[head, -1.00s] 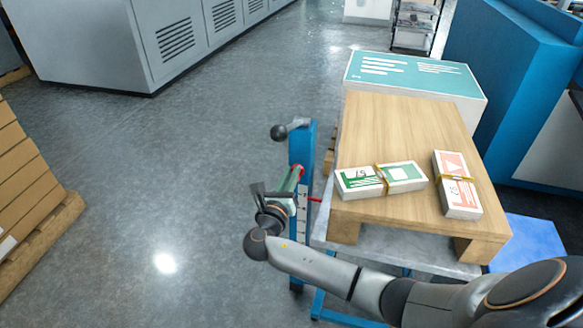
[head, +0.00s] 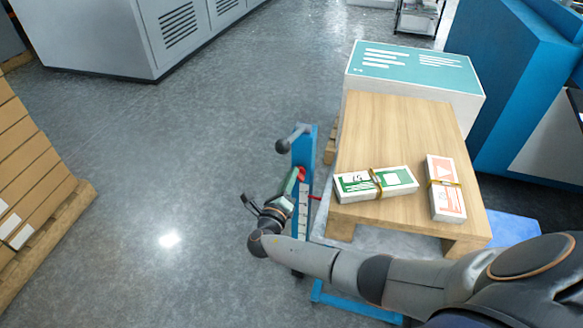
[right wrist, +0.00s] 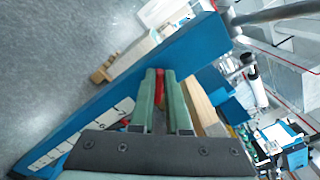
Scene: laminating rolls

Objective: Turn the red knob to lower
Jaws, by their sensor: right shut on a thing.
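The red knob (head: 301,174) sits on the side of a blue upright post (head: 303,150), mostly hidden by my right gripper (head: 295,184). In the right wrist view the red knob (right wrist: 160,85) shows as a red strip between the two green fingers of my right gripper (right wrist: 159,76), which is shut on it. A white scale (head: 302,205) with dark marks runs down the post, and it also shows in the right wrist view (right wrist: 82,139). A small red pointer (head: 315,198) sticks out to the right of the scale. My left gripper is not in view.
A crank with a dark ball (head: 283,146) juts left from the post's top. Right of the post, a wooden board (head: 395,125) carries a green-labelled bundle (head: 352,187) and a red-labelled bundle (head: 447,204). Stacked cartons (head: 30,170) stand at far left. Floor between is clear.

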